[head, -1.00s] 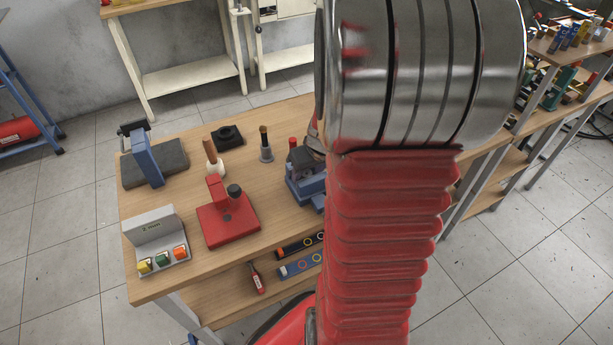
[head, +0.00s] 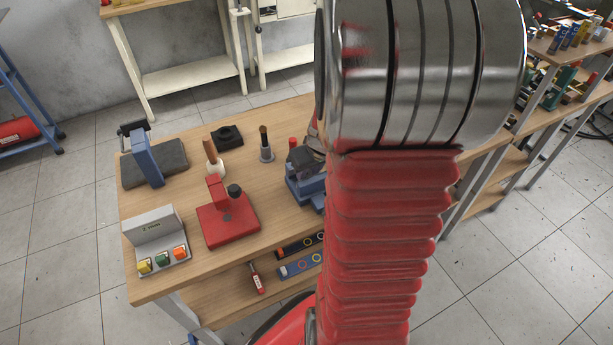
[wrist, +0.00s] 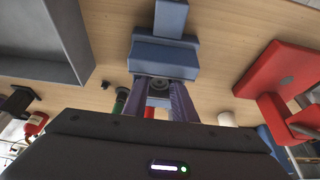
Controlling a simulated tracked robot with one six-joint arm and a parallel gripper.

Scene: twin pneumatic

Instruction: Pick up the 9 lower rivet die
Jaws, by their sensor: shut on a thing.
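In the wrist view my gripper (wrist: 159,92) points at the blue bench machine (wrist: 163,54), with its two purple-grey fingers close together. I cannot tell whether the die still touches the machine. In the head view the blue machine (head: 304,188) stands at the right part of the bench, partly covered by my arm. My gripper and the die are hidden there.
On the wooden bench (head: 170,284) stand a red press (head: 228,222), a grey box with coloured buttons (head: 155,240), a blue stand on a dark plate (head: 147,165), a brush (head: 265,146) and a dark block (head: 227,136). The red press also shows right in the wrist view (wrist: 277,78).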

